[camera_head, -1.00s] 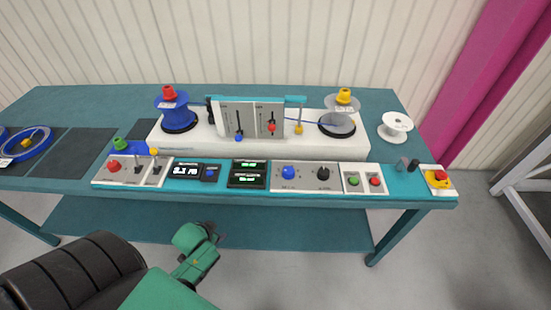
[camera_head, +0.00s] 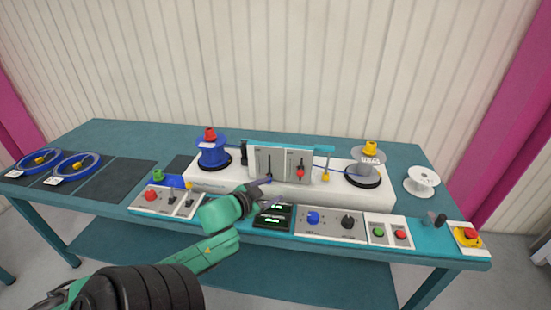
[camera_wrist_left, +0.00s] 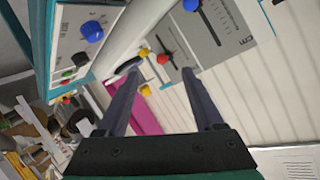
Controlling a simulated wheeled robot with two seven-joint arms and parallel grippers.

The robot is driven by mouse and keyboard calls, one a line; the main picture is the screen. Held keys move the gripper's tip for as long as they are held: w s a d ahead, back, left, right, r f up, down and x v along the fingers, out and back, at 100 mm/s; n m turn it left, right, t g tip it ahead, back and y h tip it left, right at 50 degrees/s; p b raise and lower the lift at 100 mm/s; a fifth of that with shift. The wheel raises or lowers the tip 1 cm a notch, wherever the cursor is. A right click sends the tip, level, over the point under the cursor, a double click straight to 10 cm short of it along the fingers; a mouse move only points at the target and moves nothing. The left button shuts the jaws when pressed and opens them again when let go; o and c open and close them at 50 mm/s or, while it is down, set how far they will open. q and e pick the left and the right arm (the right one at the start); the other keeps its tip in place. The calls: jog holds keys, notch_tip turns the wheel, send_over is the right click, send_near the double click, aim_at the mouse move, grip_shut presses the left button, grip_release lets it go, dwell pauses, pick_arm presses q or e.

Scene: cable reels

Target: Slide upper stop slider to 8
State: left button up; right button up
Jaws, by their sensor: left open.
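The grey slider panel (camera_head: 283,152) stands upright on the white machine and holds two vertical sliders. The right slider has a red knob (camera_head: 300,174), also seen in the wrist view (camera_wrist_left: 162,59). The left slider's blue knob (camera_wrist_left: 190,5) shows at the top of the wrist view; in the head view it is low in its slot, partly hidden by my gripper. The labels are too small to tell which slider is the upper stop. My left gripper (camera_head: 262,190) is open and empty in front of the panel's lower left. Its fingers (camera_wrist_left: 162,74) spread apart, touching no knob.
A blue reel (camera_head: 212,152) stands left of the panel and a grey reel (camera_head: 368,164) right of it. Below are the display (camera_head: 273,215), rotary knobs (camera_head: 313,218) and an emergency stop (camera_head: 468,235). A white empty spool (camera_head: 422,180) stands at the right.

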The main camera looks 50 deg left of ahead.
aim_at(298, 175)
pick_arm(q)
jog(key=x, duration=0.4)
jog(key=r+x, duration=0.1)
jog(key=x, duration=0.4)
jog(key=w+d+r+x, duration=0.1)
jog(key=x, duration=0.4)
jog(key=shift+w+f, duration=0.15)
jog(key=shift+w, duration=0.1)
jog(key=shift+s, duration=0.1)
grip_shut()
jog(key=shift+r+p, duration=1.6)
jog(key=shift+r, duration=0.1)
grip_release()
jog(key=shift+f, duration=0.1)
